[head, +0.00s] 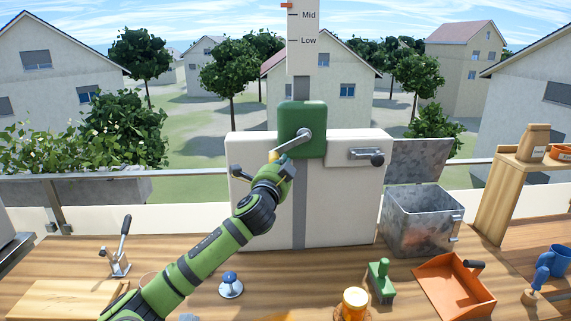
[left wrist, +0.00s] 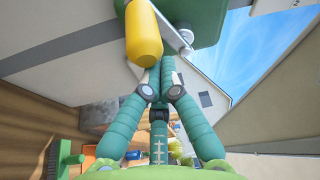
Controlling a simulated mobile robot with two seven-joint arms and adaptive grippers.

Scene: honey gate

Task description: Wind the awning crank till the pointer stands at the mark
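The green crank housing (head: 302,118) stands on a post in front of the white cabinet. Its grey crank arm (head: 294,143) points down and left to a yellow handle (head: 273,157). My left gripper (head: 278,168) is at the handle. In the left wrist view its teal fingers (left wrist: 160,72) are drawn together, and the yellow handle (left wrist: 144,35) lies at their tips, partly covering one. I cannot tell whether they touch. An orange pointer (head: 287,6) shows on the white scale (head: 303,60), above "Low" and slightly above "Mid". The scale's top is out of view. My right gripper is not in view.
The white cabinet (head: 345,210) has a side lever (head: 368,157) at right. A blue-knobbed thing (head: 231,283) stands beside my arm.

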